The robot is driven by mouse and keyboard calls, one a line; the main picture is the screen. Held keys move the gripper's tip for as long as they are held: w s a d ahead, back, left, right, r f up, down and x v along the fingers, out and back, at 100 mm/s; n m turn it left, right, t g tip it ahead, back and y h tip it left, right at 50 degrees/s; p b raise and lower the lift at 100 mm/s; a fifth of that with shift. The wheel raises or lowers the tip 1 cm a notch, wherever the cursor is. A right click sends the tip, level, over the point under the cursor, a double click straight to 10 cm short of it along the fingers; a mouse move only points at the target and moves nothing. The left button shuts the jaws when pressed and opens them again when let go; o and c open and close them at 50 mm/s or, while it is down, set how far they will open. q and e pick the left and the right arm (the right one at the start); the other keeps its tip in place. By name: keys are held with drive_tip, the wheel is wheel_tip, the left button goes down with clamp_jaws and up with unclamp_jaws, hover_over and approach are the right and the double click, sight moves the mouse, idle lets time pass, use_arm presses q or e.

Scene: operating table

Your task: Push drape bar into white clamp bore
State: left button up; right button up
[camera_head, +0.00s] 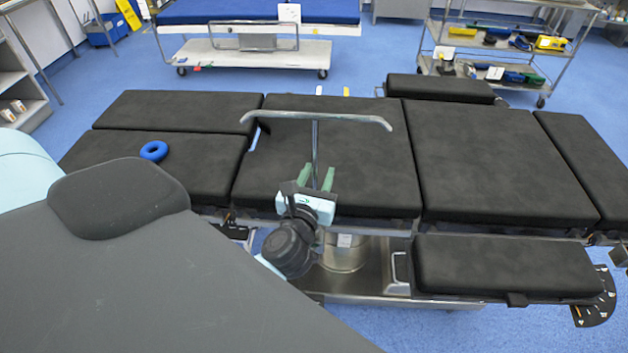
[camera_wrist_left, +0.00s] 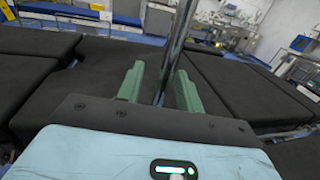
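The drape bar (camera_head: 315,124) is a grey metal T with a long crossbar and drooped ends. It stands about upright above the table. My left gripper (camera_head: 317,177) has its two green fingers on either side of the post. In the left wrist view, the post (camera_wrist_left: 176,45) runs between the fingers (camera_wrist_left: 160,88) with space beside it, so they look open around it. The post's lower end is hidden by the gripper. A small white piece (camera_head: 319,90), possibly the white clamp, shows at the table's far edge; its bore is not visible. My right gripper is not in view.
The operating table (camera_head: 500,150) has several black pads. A blue ring (camera_head: 153,151) lies on the left pad. A small yellow piece (camera_head: 346,91) is right of the white one. A blue-topped trolley (camera_head: 250,12) and a loaded cart (camera_head: 500,55) stand behind.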

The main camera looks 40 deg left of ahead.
sight(313, 171)
use_arm(q)
clamp_jaws()
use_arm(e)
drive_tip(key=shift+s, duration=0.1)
